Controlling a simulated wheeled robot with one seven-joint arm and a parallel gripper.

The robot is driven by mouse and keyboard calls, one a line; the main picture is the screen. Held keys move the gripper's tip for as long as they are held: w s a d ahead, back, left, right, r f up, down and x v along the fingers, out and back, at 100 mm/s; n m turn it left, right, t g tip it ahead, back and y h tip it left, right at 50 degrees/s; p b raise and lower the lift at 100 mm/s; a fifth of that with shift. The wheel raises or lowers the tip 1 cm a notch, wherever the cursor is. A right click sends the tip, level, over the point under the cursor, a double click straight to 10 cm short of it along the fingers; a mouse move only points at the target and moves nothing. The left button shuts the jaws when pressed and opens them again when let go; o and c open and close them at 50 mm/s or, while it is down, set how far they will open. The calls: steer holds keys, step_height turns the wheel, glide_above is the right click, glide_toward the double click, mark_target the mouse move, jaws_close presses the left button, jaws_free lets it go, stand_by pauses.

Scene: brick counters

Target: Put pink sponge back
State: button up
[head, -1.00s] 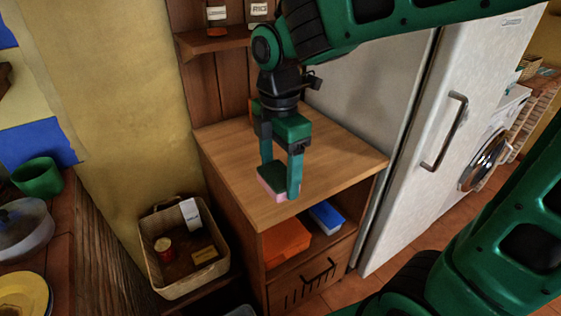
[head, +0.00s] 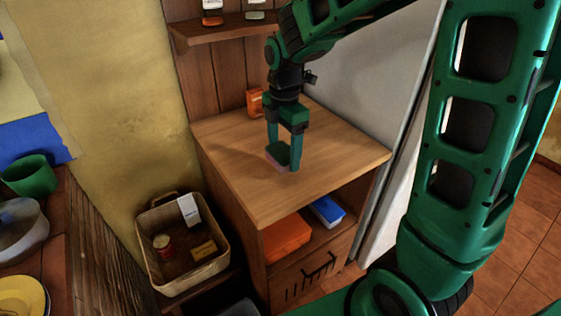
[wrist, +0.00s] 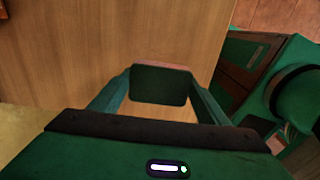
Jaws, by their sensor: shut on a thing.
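The pink sponge (head: 278,159) has a dark green top face and a pink lower side. My gripper (head: 283,160) is shut on it, fingers pointing down, over the middle of the wooden cabinet top (head: 230,176). In the wrist view the sponge (wrist: 159,84) sits between the two fingertips, its dark face toward the camera and a thin pink edge at the far side. I cannot tell whether its underside touches the wood.
An orange box (head: 255,101) stands at the back of the cabinet top. Below, the open shelf holds an orange container (head: 286,238) and a blue one (head: 327,211). A wicker basket (head: 150,272) is lower left. The white fridge (head: 385,95) flanks the cabinet at right.

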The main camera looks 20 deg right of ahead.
mark_target(284, 150)
steer(key=shift+w+d+f, duration=0.1)
steer(key=shift+w+f, duration=0.05)
steer(key=shift+f, duration=1.95)
steer(key=o, duration=1.2)
step_height(284, 150, up, 12)
steer(key=shift+r, duration=0.1)
